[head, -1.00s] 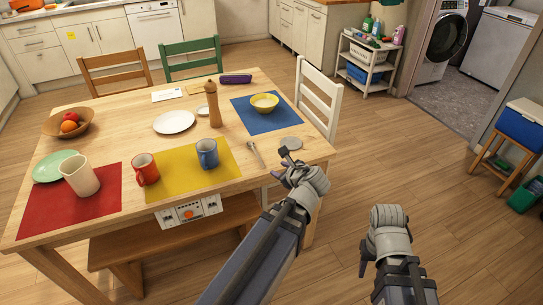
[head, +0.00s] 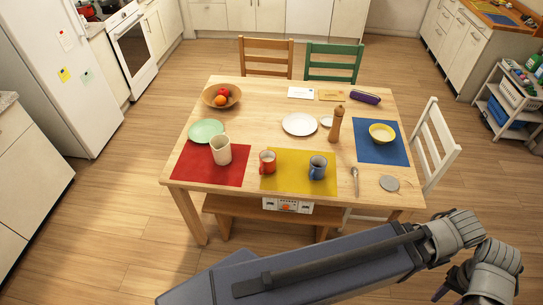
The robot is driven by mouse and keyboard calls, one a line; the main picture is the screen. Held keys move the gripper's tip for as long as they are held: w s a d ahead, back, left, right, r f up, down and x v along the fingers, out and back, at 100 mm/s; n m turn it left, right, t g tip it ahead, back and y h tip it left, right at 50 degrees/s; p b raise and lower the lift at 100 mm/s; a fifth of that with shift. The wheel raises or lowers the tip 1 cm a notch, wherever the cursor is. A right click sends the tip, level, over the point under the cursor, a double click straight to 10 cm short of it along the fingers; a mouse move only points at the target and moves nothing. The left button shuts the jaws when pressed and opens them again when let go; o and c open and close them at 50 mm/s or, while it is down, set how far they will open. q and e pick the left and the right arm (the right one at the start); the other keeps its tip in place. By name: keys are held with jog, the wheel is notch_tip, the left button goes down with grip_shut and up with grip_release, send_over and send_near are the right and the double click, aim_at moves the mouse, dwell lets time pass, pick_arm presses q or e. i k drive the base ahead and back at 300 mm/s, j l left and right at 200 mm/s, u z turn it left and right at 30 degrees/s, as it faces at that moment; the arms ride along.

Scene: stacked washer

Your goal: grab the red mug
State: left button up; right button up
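The red mug (head: 267,162) stands upright on the left part of the yellow placemat (head: 285,184), near the table's front edge. A blue mug (head: 318,167) stands to its right on the same mat. My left arm crosses the lower part of the head view from the left, well in front of the table and away from the red mug. Dark gripper parts show at the lower right, partly hidden by grey wrist parts. I cannot tell which arm they belong to, nor whether they are open. No gripper touches the mug.
A cream pitcher (head: 221,150) stands left of the red mug on the red placemat (head: 196,168). A bench (head: 246,211) is along the table's front. A pepper mill (head: 335,126) and white plate (head: 299,124) stand behind the mugs. The floor at the left is clear.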

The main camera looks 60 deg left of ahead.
aim_at(266, 168)
jog(key=u, duration=2)
